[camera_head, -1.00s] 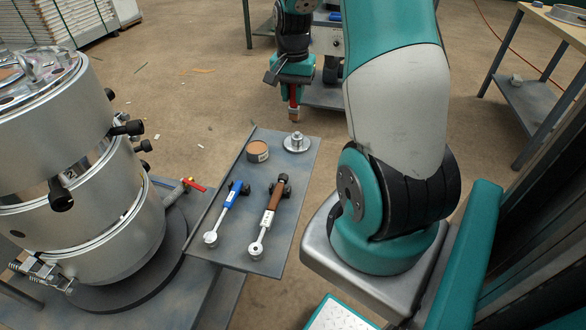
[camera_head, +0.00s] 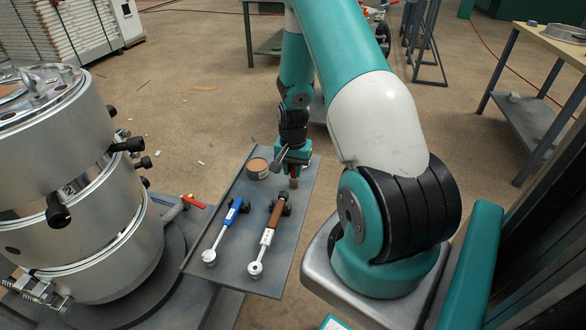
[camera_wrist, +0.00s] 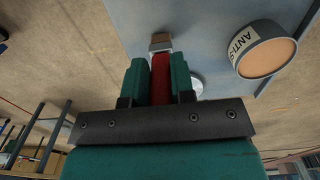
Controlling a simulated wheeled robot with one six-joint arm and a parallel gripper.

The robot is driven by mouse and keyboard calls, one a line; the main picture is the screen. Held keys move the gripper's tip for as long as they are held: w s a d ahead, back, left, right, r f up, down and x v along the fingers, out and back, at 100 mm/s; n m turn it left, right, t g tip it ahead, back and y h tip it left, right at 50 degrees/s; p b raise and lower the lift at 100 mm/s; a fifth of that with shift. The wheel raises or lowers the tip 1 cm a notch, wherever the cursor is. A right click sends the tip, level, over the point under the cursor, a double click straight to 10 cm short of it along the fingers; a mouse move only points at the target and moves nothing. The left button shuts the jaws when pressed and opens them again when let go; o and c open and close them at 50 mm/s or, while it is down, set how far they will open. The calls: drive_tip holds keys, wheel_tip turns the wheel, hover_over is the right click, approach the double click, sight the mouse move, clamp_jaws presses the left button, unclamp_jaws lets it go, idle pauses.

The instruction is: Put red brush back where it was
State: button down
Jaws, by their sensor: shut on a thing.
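My gripper (camera_head: 292,163) is shut on the red brush (camera_head: 294,171) near the far right end of the grey side tray (camera_head: 228,262). The brush hangs bristles down; I cannot tell whether its tip touches the tray. In the wrist view the red handle (camera_wrist: 160,78) is between the two teal fingers, with the tan bristles beyond it. An open tin (camera_head: 257,169) of brown paste stands on the tray just left of my gripper; it also shows in the wrist view (camera_wrist: 265,52), its lettering partly readable.
A blue-handled wrench (camera_head: 229,219) and a brown-handled wrench (camera_head: 265,238) lie on the tray's near half. A round metal part (camera_wrist: 197,84) is partly hidden by my gripper. The big silver extruder cylinder (camera_head: 62,190) stands left, with a red-handled valve (camera_head: 193,201) by the tray.

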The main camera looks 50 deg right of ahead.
drive_tip(key=shift+f, duration=0.2)
drive_tip(key=c, duration=1)
unclamp_jaws()
drive_tip(key=shift+o, duration=0.2)
drive_tip(key=shift+r, duration=0.15)
